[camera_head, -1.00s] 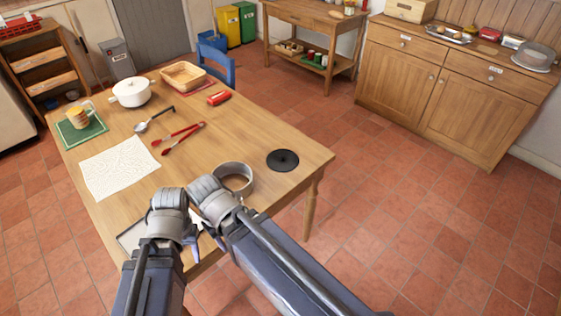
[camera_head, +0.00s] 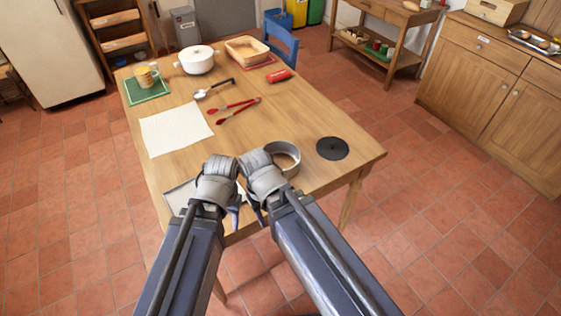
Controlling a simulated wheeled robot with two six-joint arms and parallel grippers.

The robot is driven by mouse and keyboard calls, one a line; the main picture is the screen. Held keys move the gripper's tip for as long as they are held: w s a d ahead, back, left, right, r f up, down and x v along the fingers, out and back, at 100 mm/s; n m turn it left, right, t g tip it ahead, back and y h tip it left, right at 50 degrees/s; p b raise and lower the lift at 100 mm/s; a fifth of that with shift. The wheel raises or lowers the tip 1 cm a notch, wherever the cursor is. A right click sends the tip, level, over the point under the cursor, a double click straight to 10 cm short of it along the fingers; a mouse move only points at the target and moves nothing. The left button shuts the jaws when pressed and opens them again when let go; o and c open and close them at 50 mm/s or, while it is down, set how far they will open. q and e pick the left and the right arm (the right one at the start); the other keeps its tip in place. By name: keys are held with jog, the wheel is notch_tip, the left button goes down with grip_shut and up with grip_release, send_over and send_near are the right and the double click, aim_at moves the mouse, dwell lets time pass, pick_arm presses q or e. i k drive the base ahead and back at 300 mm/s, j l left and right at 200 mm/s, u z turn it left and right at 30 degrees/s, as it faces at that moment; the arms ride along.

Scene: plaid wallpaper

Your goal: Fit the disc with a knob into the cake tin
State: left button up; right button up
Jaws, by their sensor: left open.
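The black disc (camera_head: 332,149) lies flat on the wooden table near its right edge, with a small knob at its middle. The cake tin (camera_head: 294,164) is a round grey ring-shaped tin standing left of the disc, apart from it. My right gripper's wrist hides part of its near left side. My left gripper (camera_head: 235,214) is open, over the table's near edge, left of the tin. My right gripper (camera_head: 257,213) is close beside it, just in front of the tin; its fingers are mostly hidden by its own wrist. Nothing shows in either gripper.
Table around the disc is clear.

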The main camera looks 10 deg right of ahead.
aim_at(277, 146)
jog(key=i+l+z, duration=0.55)
jog(key=i+l, duration=0.2)
jog(key=l, duration=0.1)
